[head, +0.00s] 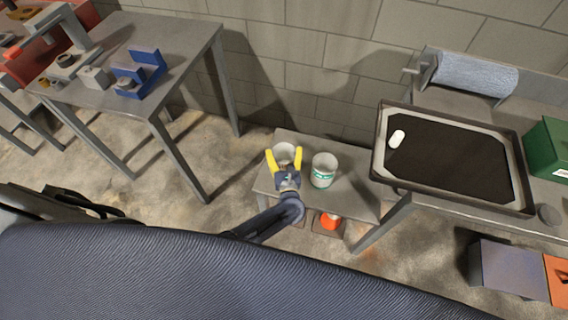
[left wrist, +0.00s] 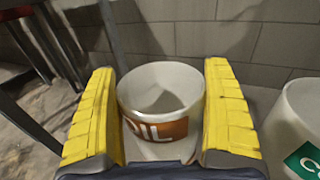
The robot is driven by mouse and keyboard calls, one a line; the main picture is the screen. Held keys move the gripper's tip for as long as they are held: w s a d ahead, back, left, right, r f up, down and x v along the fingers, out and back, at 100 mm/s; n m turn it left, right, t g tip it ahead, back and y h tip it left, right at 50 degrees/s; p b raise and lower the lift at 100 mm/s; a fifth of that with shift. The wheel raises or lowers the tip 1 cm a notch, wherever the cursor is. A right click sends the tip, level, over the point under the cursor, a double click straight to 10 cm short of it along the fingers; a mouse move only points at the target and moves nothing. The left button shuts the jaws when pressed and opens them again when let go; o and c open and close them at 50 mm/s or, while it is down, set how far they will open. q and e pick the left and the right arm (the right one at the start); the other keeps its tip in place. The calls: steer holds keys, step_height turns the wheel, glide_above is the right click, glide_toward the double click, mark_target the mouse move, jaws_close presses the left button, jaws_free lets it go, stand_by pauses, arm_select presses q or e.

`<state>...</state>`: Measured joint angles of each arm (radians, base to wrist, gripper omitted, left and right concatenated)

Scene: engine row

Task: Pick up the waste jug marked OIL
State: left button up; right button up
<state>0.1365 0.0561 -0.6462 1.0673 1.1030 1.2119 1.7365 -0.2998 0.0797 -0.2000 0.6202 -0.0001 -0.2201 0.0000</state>
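The waste jug marked OIL (left wrist: 160,100) is a white, open-topped container with an orange-brown label, partly legible in the left wrist view. In the head view the jug (head: 284,148) stands on a low grey bench (head: 345,195), largely hidden by my left gripper (head: 284,162). The gripper's yellow fingers are spread wide, one at each side of the jug. A second white jug (head: 323,170) with a green label stands close to the right. My right gripper is not in view.
A block wall (head: 330,60) rises behind the bench. A table with blue and grey parts (head: 140,75) is at left. At right, a table carries a black tray (head: 440,165), a paper roll (head: 475,75) and a green box (head: 550,145). An orange item (head: 330,221) sits below the bench.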

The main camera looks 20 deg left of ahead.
arm_select(q)
steer(key=c, duration=1.1)
